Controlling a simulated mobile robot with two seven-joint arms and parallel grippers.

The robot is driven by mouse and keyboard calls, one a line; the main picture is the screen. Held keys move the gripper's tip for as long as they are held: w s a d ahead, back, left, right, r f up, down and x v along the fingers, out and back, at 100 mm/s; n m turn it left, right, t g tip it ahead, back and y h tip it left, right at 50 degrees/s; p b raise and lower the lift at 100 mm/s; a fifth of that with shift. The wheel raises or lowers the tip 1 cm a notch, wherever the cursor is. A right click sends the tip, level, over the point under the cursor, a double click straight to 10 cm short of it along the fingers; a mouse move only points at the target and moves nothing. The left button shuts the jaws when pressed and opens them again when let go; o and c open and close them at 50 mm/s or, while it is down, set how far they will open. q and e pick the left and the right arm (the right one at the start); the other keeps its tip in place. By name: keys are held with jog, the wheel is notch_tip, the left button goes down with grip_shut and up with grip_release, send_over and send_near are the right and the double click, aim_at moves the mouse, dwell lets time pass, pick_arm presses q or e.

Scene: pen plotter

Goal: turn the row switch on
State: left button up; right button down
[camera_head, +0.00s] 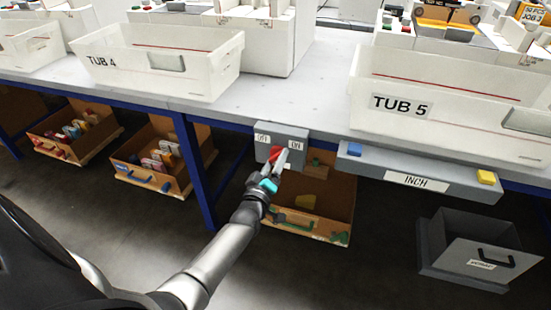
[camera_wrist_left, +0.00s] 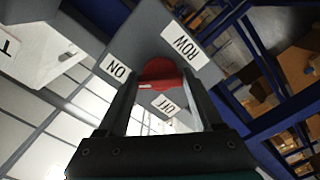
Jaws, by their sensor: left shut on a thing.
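The row switch is a grey box (camera_head: 293,133) on the table's front edge, with OFF on its left and ON on its right. Its red knob (camera_head: 275,153) is partly hidden by my left gripper (camera_head: 279,160), which is shut on it. In the left wrist view the red knob (camera_wrist_left: 160,74) sits between the two fingers of my left gripper (camera_wrist_left: 165,88), with the ON, OFF and ROW labels around it. A small pale mark shows on the knob's left part. I cannot tell for sure which label the knob points to. My right gripper is not in view.
A grey INCH panel (camera_head: 416,181) with blue and yellow buttons is right of the switch. Tub 4 (camera_head: 160,62) and Tub 5 (camera_head: 455,112) stand on the table. A wooden bin (camera_head: 335,205) is below the switch; a grey crate (camera_head: 470,245) is lower right.

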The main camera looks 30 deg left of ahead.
pick_arm(q)
jog(key=shift+m, duration=0.4)
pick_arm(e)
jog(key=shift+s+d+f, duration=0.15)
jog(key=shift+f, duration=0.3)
pick_arm(q)
jog(key=o, duration=1.4)
jog(key=shift+c, duration=0.2)
jog(key=shift+s, duration=0.15)
jog(key=shift+s+p, duration=0.2)
jog(key=shift+p, duration=0.1)
jog(key=p+v, duration=0.4)
jog(key=v, duration=1)
jog(key=shift+s+d+p, duration=0.2)
jog(key=shift+s+p, duration=0.05)
jog(key=shift+p, duration=0.05)
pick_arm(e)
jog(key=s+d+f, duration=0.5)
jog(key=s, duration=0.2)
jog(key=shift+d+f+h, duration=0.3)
